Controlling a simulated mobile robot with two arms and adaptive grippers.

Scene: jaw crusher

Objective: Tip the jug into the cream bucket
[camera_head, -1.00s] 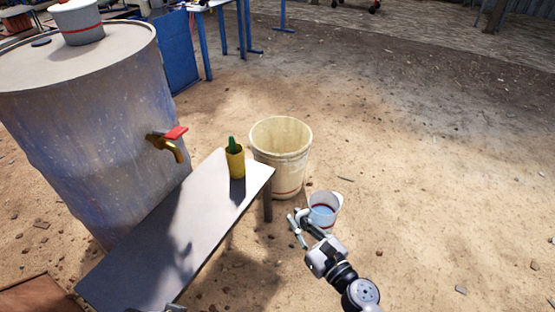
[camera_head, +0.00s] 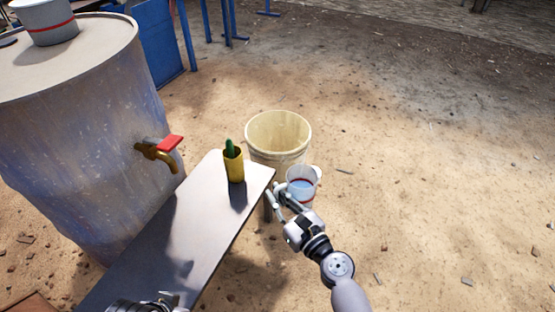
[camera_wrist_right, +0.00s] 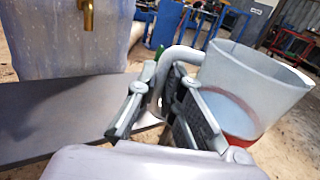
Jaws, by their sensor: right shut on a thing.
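The jug (camera_head: 301,188) is white and translucent with a red band and holds bluish liquid. It looks about upright, in front of the lower right side of the cream bucket (camera_head: 278,134) in the head view. The bucket stands open on the ground, and no liquid is seen in it. My right gripper (camera_head: 281,194) is shut on the jug's handle, which shows between the fingers in the right wrist view, with the jug (camera_wrist_right: 245,92) to the right. My left gripper (camera_head: 160,301) shows only partly at the bottom edge, over the bench; its jaws are unclear.
A bench (camera_head: 190,235) runs beside the bucket, with a yellow cup (camera_head: 234,167) holding something green near its far end. A large blue-grey drum (camera_head: 75,140) with a red-handled tap (camera_head: 160,150) stands left.

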